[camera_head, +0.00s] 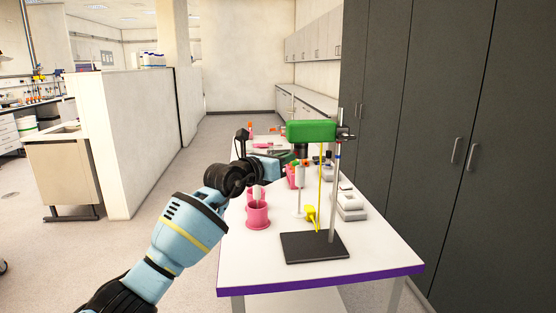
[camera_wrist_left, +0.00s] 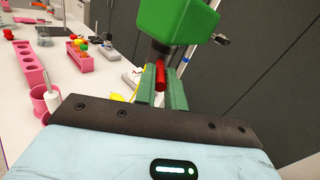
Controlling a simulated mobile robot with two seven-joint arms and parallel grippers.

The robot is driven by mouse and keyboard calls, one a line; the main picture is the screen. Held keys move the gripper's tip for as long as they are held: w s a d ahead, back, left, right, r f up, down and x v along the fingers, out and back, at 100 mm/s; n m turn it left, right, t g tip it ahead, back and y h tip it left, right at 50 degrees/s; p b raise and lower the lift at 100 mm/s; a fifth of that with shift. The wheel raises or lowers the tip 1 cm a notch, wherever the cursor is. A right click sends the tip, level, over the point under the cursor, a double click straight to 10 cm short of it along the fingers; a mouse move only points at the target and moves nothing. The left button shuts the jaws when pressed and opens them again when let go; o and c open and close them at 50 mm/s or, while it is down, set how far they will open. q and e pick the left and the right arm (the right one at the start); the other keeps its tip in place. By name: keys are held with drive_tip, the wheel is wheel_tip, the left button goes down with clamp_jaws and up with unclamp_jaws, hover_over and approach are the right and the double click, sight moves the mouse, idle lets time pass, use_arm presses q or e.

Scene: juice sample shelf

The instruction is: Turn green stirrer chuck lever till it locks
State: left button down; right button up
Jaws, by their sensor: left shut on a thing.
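The green stirrer (camera_head: 311,130) is clamped high on an upright rod above a dark base plate (camera_head: 313,250) on the table. Its green housing (camera_wrist_left: 178,20) fills the top of the left wrist view. A red chuck lever (camera_wrist_left: 161,76) sticks out below the housing, between my left fingers. My left gripper (camera_wrist_left: 162,88) is shut on this red lever. In the head view my left gripper (camera_head: 296,160) is just under the stirrer, with its fingertips partly hidden by the chuck area. My right gripper is in neither view.
A pink cup (camera_head: 258,214) with a white-handled tool stands left of the base plate. A yellow cord (camera_head: 320,175) hangs from the stirrer to a yellow plug (camera_head: 310,213). Pink racks (camera_wrist_left: 35,62) stand farther back. Dark cabinets (camera_head: 450,120) line the right side.

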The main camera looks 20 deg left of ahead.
use_arm(q)
drive_tip(key=shift+r, duration=0.35)
drive_tip(key=c, duration=1.6)
unclamp_jaws()
drive_tip(key=shift+o, duration=0.6)
drive_tip(key=shift+f, duration=0.2)
drive_tip(key=v, duration=0.8)
drive_tip(key=shift+p, duration=0.3)
drive_tip(key=shift+d, duration=0.1)
